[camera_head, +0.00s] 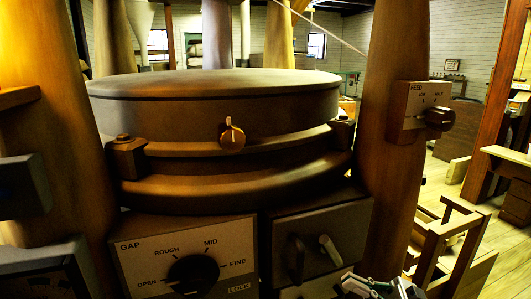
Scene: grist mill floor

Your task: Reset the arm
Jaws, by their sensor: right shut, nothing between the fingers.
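My right gripper (383,288) shows at the bottom edge, right of centre, partly cut off by the frame. It is shut and holds nothing. It is low in front of the mill, below and right of the dark panel (345,218) that carries a dark handle (297,258) and a pale lever (330,250). Whether it touches anything is hard to tell. My left gripper is not in view.
The round millstone housing (215,105) fills the middle, with a small knob (232,136) on its front. A GAP panel with a black dial (193,273) is below. A FEED box (420,108) is on the right post. A wooden frame (450,240) stands on the floor at right.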

